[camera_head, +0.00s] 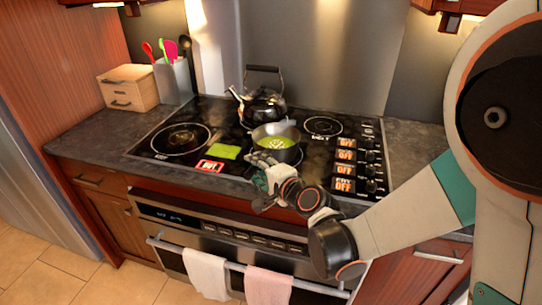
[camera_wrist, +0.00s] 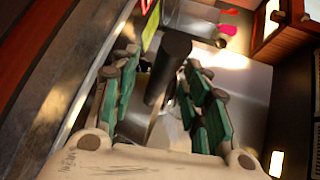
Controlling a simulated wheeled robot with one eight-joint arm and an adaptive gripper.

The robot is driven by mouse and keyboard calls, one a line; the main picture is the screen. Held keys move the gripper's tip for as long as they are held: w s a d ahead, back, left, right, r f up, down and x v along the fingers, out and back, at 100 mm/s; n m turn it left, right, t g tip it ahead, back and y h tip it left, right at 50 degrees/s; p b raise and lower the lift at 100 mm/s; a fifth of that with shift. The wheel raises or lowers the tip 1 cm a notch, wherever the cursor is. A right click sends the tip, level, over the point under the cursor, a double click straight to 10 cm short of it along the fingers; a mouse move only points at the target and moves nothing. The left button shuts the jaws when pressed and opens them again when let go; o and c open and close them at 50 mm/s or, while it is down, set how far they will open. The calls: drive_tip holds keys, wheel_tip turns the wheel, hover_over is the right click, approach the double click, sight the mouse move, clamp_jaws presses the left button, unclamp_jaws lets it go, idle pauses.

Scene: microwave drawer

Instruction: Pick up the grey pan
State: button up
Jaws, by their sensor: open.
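The grey pan (camera_head: 290,155) sits on the stovetop, right of centre near the front, with something green and pale showing inside it. My gripper (camera_head: 261,172) is at the front left side of the pan, low over the stove's front edge, and hides part of that side. In the wrist view my gripper (camera_wrist: 160,66) is open, with its green-padded fingers apart. A dark rod-like handle (camera_wrist: 170,65), apparently the pan's, lies between the fingers. I cannot tell whether either finger touches it.
A black kettle (camera_head: 263,105) stands close behind the pan. A green cloth-like square (camera_head: 225,152) and a red-edged sign (camera_head: 210,165) lie left of it. A utensil holder (camera_head: 173,82) and wooden box (camera_head: 128,88) stand at back left. Towels (camera_head: 205,274) hang on the oven handle.

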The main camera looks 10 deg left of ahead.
drive_tip(key=shift+x, duration=0.9)
drive_tip(key=shift+r, duration=0.1)
clamp_jaws()
